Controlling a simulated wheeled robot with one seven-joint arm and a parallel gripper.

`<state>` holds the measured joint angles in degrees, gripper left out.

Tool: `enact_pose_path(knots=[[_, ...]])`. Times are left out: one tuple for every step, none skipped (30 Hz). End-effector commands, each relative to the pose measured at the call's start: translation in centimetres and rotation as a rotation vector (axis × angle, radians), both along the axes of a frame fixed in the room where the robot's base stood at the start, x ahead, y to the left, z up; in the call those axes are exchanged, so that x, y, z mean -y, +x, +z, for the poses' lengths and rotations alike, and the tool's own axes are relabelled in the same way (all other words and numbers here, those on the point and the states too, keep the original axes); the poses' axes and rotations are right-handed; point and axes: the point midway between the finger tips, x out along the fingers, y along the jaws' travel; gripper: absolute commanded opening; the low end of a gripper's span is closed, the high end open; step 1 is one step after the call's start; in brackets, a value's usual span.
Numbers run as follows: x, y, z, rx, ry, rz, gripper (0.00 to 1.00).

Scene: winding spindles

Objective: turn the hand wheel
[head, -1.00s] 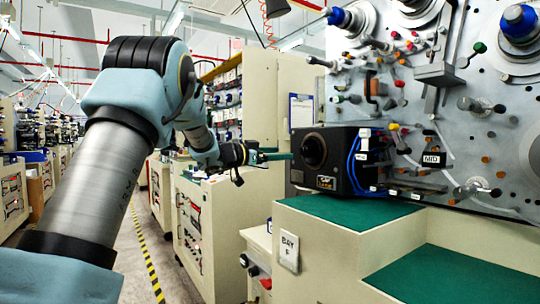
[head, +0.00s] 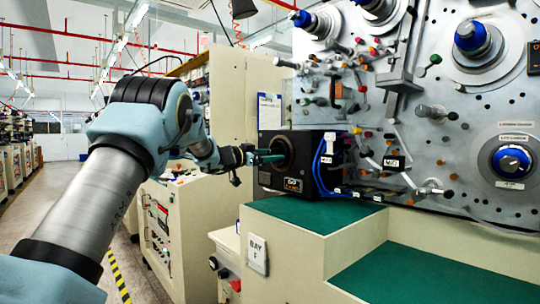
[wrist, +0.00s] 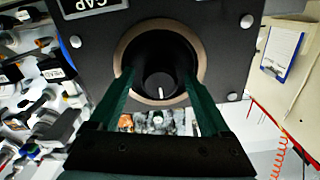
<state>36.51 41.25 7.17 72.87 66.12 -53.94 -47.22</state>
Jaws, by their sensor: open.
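A black, knob-like hand wheel (wrist: 161,80) with a short white mark stands out from a tan ring on the face of a dark box (wrist: 215,45). In the head view the wheel (head: 280,147) is on the box's left face, partly behind my gripper (head: 268,157). In the wrist view my gripper (wrist: 159,82) is open. Its two green fingers reach toward the wheel, one on each side, with their tips over the ring area. I cannot tell whether either finger touches the wheel. Nothing is held.
The dark box stands on a green-topped cream bench (head: 318,209). A grey panel (head: 470,110) with spindles, pegs and a blue knob (head: 511,161) rises at the right. Blue cables (head: 318,165) run down the box's side. The aisle floor is at the left.

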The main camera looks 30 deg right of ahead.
Motion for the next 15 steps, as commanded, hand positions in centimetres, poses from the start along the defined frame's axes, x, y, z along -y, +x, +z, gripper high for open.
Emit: enact_pose_path(knots=[[-0.01, 0.0, 0.01, 0.0, 0.0, 0.0, 0.81], [-0.01, 0.0, 0.01, 0.0, 0.0, 0.0, 0.81], [-0.02, -0.01, 0.01, 0.0, 0.0, 0.0, 0.81], [-0.02, -0.01, 0.01, 0.0, 0.0, 0.0, 0.78], [-0.03, -0.01, 0.01, 0.0, 0.0, 0.0, 0.74], [-0.03, -0.01, 0.02, 0.0, 0.0, 0.0, 0.7], [-0.03, -0.01, 0.02, 0.0, 0.0, 0.0, 0.67], [-0.04, -0.01, 0.02, 0.0, 0.0, 0.0, 0.63], [-0.04, 0.0, 0.02, 0.0, 0.0, 0.0, 0.59], [-0.04, 0.0, 0.02, 0.0, 0.0, 0.0, 0.55], [-0.04, 0.0, 0.02, 0.0, 0.0, 0.0, 0.52], [-0.04, 0.0, 0.03, 0.0, 0.0, 0.0, 0.47], [-0.04, 0.0, 0.02, 0.0, 0.0, 0.0, 0.44], [-0.05, -0.01, 0.03, 0.001, 0.0, 0.0, 0.41], [-0.05, 0.0, 0.02, 0.0, 0.0, 0.0, 0.36]])
